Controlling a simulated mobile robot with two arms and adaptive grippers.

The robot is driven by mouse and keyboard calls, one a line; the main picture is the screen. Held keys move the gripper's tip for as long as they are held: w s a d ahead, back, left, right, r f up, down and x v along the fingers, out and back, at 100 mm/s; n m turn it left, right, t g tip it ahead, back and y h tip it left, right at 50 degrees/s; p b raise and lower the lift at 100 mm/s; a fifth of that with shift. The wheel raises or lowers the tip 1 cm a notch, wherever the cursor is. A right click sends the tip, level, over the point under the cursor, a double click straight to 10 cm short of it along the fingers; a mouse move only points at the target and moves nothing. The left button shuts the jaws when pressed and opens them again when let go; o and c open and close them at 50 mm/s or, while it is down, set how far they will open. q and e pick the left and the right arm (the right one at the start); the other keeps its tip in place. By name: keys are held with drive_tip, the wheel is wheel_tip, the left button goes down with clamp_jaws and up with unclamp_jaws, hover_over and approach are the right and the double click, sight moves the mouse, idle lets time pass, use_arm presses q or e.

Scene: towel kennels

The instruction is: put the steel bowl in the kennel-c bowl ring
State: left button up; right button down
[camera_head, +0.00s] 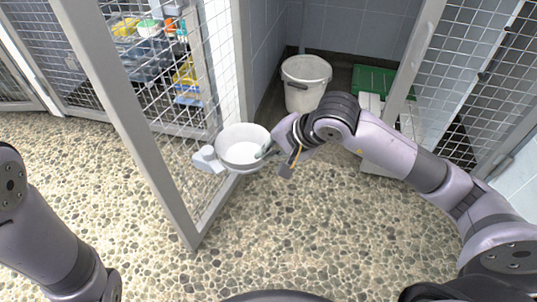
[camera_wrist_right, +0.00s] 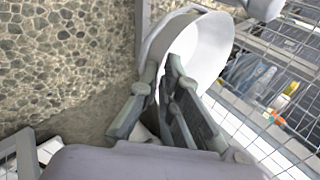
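The steel bowl (camera_head: 241,143), pale grey-white inside, is roughly upright beside the open mesh door. My right gripper (camera_head: 267,151) is at its right rim, with a finger reaching inside. In the right wrist view the bowl (camera_wrist_right: 210,50) has its wall between the two dark fingers (camera_wrist_right: 163,72), which look closed on it. A pale bracket (camera_head: 207,159) on the door meets the bowl's left side; it also shows in the wrist view (camera_wrist_right: 262,8). The ring itself is hidden or merges with the bowl, so I cannot tell whether the bowl is seated. My left gripper is out of view.
The mesh door (camera_head: 160,130) stands open just left of the bowl. Another mesh door (camera_head: 445,75) is at right. Coloured items sit behind the left mesh. The pebbled floor in front is clear.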

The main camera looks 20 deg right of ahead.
drive_tip(key=c, duration=1.8)
unclamp_jaws()
